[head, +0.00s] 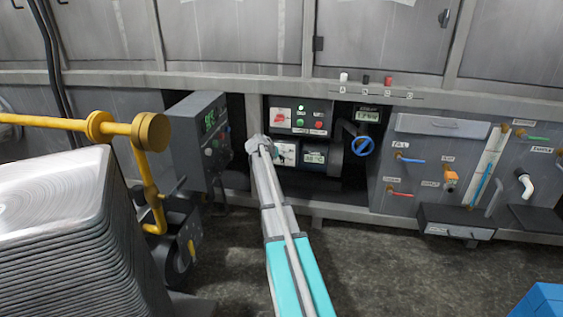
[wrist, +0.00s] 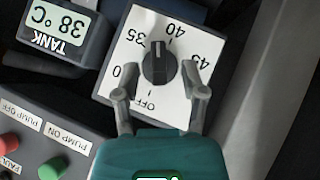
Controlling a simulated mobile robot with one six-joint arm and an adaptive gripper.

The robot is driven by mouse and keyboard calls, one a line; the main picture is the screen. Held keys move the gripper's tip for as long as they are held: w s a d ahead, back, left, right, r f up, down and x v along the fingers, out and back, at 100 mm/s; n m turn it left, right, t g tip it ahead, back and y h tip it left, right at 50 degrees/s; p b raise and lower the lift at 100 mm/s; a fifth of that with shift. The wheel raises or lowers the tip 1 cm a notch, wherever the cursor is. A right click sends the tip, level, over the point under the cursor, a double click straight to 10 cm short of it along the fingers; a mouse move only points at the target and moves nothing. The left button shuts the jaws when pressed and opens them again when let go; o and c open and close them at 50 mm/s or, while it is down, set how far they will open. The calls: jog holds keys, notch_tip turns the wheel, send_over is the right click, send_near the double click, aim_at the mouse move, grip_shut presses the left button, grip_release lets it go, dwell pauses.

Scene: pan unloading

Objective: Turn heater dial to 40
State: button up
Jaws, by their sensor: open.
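The heater dial (wrist: 157,68) is a black round knob on a white square plate, upside down in the wrist view. Its labels include OFF, 35, 40 and 45. Its white pointer line points up in the picture, between 35 and 40. My gripper (wrist: 160,95) is open, with one grey finger on each side of the dial's lower part. I cannot tell whether either finger touches the dial. In the head view, my gripper (head: 260,146) is at the control panel and partly covers the dial's white plate (head: 287,153).
The TANK display (wrist: 59,22) beside the dial reads 38 °C. A pump panel (wrist: 45,140) with a red and a green button is close by. A blue valve wheel (head: 363,146) is to the right. A stack of metal plates (head: 60,200) and a yellow pipe (head: 50,121) are at left.

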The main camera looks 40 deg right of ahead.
jog(key=shift+w+d+f, duration=0.2)
jog(key=shift+d+f, duration=0.25)
jog(key=shift+d, duration=0.05)
grip_shut()
